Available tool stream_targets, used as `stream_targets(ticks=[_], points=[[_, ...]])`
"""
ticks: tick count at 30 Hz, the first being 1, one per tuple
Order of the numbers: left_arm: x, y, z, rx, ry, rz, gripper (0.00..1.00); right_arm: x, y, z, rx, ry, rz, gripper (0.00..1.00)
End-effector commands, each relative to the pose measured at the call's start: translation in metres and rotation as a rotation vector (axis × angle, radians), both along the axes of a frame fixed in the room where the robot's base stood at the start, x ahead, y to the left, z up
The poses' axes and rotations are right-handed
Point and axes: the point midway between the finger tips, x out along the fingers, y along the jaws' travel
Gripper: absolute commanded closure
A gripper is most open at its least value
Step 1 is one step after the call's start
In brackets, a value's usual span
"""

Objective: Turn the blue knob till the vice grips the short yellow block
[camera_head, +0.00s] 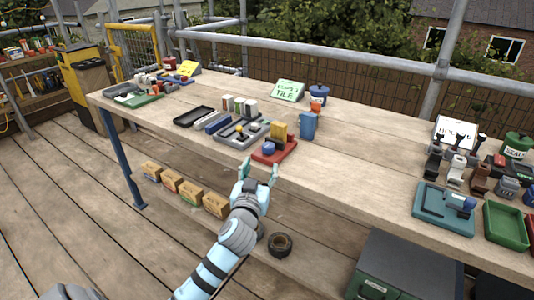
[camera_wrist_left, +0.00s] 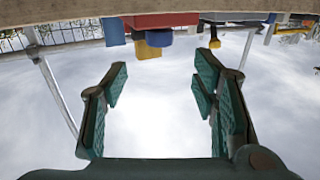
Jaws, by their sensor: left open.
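The red vice (camera_head: 287,151) stands at the front edge of the bench. Its blue knob (camera_head: 269,147) faces the front, and the yellow block (camera_head: 278,130) rises behind it. In the left wrist view, which shows the scene upside down, the red vice (camera_wrist_left: 160,20), blue knob (camera_wrist_left: 159,37) and yellow block (camera_wrist_left: 147,51) are at the top. I cannot tell whether the jaws touch the block. My left gripper (camera_head: 259,170) is open and empty, just in front of the bench edge and apart from the knob; its fingers also show in the left wrist view (camera_wrist_left: 160,88). My right gripper is out of view.
A teal tray (camera_head: 443,211) and a green tray (camera_head: 506,226) are far right. Bare bench (camera_head: 350,165) lies between.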

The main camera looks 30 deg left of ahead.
Motion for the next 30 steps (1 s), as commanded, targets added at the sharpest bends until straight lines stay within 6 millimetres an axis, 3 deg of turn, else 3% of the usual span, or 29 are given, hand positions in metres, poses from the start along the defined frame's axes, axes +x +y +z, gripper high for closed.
stream_targets(ticks=[6, 12, 24, 30], points=[[0.056, 0.026, -0.003, 0.000, 0.001, 0.002, 0.46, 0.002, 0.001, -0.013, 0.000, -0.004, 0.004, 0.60], [0.088, 0.039, -0.003, -0.001, 0.002, 0.000, 0.46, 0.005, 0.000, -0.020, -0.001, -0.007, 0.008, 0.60], [0.099, 0.043, -0.002, 0.000, 0.003, -0.001, 0.46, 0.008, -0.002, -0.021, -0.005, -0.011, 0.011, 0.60], [0.099, 0.043, -0.002, 0.000, 0.003, -0.001, 0.77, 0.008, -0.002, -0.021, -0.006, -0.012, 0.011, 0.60]])
